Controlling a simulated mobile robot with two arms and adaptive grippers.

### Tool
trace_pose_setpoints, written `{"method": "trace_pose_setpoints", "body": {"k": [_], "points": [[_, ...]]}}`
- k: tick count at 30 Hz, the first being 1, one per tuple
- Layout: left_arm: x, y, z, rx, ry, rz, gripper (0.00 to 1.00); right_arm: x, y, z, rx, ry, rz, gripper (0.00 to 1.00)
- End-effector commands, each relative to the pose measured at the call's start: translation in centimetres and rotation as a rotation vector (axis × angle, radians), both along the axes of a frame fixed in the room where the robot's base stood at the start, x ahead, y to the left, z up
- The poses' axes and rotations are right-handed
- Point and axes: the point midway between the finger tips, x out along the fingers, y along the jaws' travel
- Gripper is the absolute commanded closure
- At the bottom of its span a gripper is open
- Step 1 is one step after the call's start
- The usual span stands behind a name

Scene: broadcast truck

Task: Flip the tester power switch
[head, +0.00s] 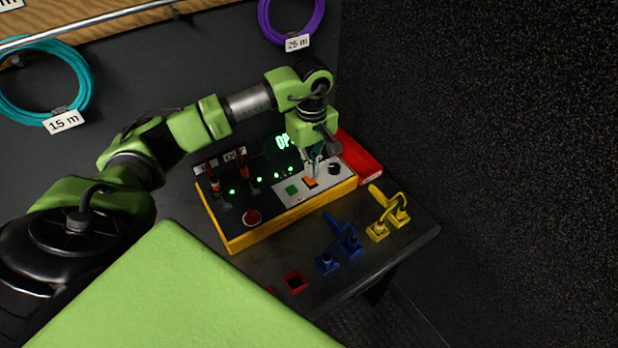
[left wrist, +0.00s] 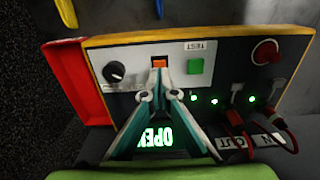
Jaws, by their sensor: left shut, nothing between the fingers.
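The tester (head: 243,237) is a yellow-edged box with a dark and light panel on a dark table. Its display (left wrist: 158,138) reads "OPEN" in green, and several green lights glow. An orange switch (head: 311,183) sits on the light panel section; it also shows in the left wrist view (left wrist: 159,62), between a black knob and a green button. My left gripper (head: 313,166) is shut and empty, pointing down at the panel. In the left wrist view its fingertips (left wrist: 159,92) are just beside the orange switch; I cannot tell whether they touch it. My right gripper is not in view.
Green TEST button (left wrist: 196,67), black knob (left wrist: 114,71) and red button (left wrist: 266,51) are close by. A red tray (head: 362,162) adjoins the tester. Blue (head: 341,240) and yellow (head: 388,213) cable connectors lie on the table in front. A dark wall (head: 480,120) stands at right.

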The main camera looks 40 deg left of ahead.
Motion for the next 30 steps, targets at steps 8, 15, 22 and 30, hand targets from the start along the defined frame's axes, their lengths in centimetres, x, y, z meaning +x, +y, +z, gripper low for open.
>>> {"method": "trace_pose_setpoints", "body": {"k": [8, 15, 22, 30], "points": [[0.0, -0.01, -0.01, 0.0, 0.0, 0.0, 1.0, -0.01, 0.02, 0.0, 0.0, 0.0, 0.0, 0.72], [0.0, -0.01, -0.03, 0.0, 0.0, 0.0, 1.0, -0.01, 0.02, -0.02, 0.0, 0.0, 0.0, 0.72], [0.0, -0.01, -0.31, 0.0, 0.0, 0.0, 1.0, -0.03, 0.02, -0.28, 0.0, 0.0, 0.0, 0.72], [0.0, 0.01, -0.72, 0.0, 0.0, 0.0, 1.0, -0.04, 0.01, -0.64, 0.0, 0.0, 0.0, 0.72]]}}
